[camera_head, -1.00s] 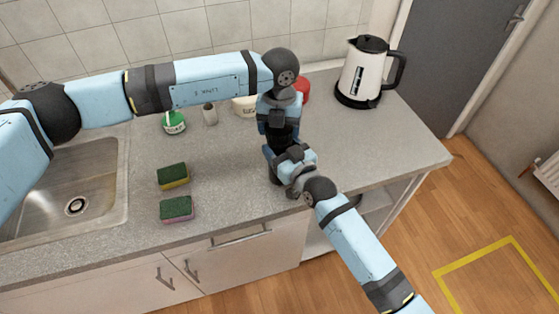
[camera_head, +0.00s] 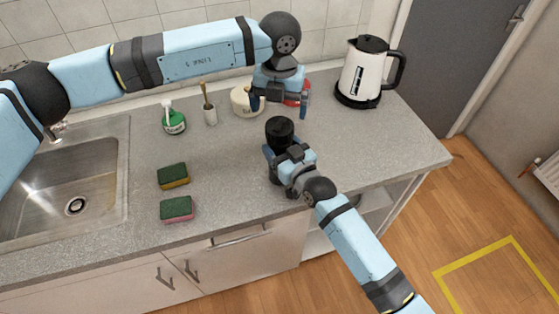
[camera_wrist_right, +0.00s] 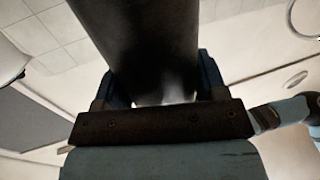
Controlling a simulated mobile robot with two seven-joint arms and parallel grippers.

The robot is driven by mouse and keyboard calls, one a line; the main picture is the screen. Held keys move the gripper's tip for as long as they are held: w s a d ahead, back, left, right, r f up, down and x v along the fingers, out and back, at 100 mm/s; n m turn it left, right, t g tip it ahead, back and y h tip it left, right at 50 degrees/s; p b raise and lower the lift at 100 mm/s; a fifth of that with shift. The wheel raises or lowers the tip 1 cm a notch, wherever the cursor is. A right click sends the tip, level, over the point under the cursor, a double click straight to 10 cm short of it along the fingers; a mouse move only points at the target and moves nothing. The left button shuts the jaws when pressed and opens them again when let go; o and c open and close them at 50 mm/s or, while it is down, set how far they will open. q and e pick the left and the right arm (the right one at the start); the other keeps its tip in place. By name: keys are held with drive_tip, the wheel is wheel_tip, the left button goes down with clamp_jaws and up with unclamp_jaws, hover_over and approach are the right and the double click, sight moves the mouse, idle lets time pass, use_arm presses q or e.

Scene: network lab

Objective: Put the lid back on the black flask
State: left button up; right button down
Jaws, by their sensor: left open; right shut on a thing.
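The black flask (camera_head: 281,140) stands upright near the counter's front edge. Its top looks dark and capped, so the lid (camera_head: 280,126) appears to sit on it; how tightly it is seated I cannot tell. My right gripper (camera_head: 282,162) is shut around the flask's body from the front. The flask also fills the upper middle of the right wrist view (camera_wrist_right: 140,45), between the fingers. My left gripper (camera_head: 279,106) is open and empty, pointing down just above and behind the flask's top, apart from it.
A white kettle (camera_head: 367,72) stands at the back right. Two sponges (camera_head: 173,175) lie left, beside the sink (camera_head: 100,150).

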use_arm(q)
wheel_tip(320, 180, up, 5)
drive_tip(key=shift+r, duration=0.1)
idle(0.3)
use_arm(e)
drive_tip(key=shift+c, duration=0.5)
unclamp_jaws()
use_arm(q)
wheel_tip(320, 180, down, 2)
drive_tip(key=shift+f+b, duration=0.15)
drive_tip(key=shift+b, duration=0.95)
use_arm(e)
drive_tip(key=v, duration=1.4)
drive_tip(key=shift+a, duration=0.1)
